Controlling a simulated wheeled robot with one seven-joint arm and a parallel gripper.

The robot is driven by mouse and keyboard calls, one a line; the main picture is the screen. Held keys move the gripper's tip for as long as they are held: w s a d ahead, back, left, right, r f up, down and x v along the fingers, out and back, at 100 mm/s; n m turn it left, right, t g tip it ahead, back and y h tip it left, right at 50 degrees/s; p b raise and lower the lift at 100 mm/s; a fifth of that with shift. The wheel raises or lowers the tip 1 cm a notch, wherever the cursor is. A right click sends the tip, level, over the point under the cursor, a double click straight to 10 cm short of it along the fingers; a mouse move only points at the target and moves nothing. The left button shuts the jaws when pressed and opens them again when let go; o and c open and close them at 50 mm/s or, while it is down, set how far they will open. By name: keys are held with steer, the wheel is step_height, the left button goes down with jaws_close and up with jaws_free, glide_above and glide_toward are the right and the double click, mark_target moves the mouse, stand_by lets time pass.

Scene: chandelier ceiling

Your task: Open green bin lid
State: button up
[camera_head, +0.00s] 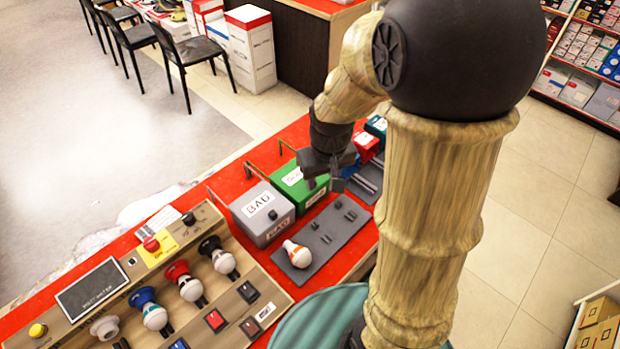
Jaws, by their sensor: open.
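The green bin (286,190) stands on the red table in the middle of the view, with white labels on its top and front. Its lid (285,172) looks shut, though my gripper hides its right part. My gripper (323,184) hangs over the right side of the green bin, fingers pointing down and apart, with nothing seen between them. I cannot tell whether a finger touches the lid.
A grey bin (270,234) marked BAD stands left of the green one. Red (368,143) and teal (377,124) bins stand beyond it. A bulb (297,255) lies on a dark plate (325,243) in front. A bulb-testing board (150,290) fills the left table.

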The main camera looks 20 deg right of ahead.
steer(key=w+d+f+n+g, duration=0.25)
steer(key=w+n, duration=0.25)
steer(key=w, duration=1.1)
steer(key=shift+t, duration=0.25)
steer(key=f+p, duration=0.4)
steer(key=f, duration=1.4)
steer(key=shift+a+f+p, duration=0.1)
steer(key=shift+a+p, duration=0.1)
steer(key=shift+p, duration=0.2)
jaws_close()
